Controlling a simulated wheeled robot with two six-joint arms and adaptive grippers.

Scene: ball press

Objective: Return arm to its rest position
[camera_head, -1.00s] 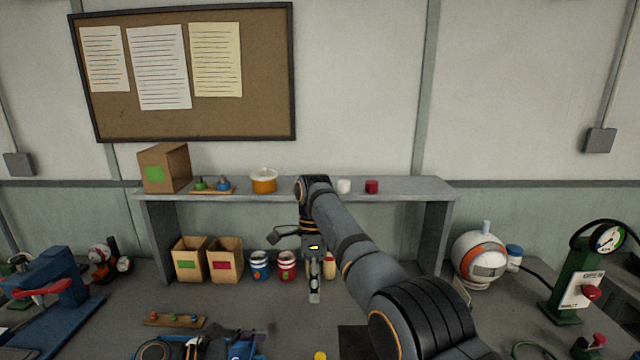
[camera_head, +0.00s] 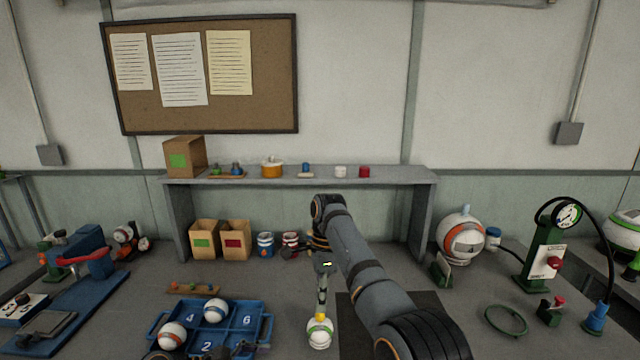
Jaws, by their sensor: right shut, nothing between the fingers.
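My right arm comes in from the lower right, and its right gripper (camera_head: 322,300) points down over the middle of the bench. Its fingers are shut and empty. A white and green ball (camera_head: 319,337) with a yellow top is just below the fingertips in the picture; I cannot tell whether they touch.
A blue press (camera_head: 85,262) stands further left. A grey shelf (camera_head: 400,178) spans the back. A green gauge pump (camera_head: 545,258) stands right, near a large ball (camera_head: 460,238).

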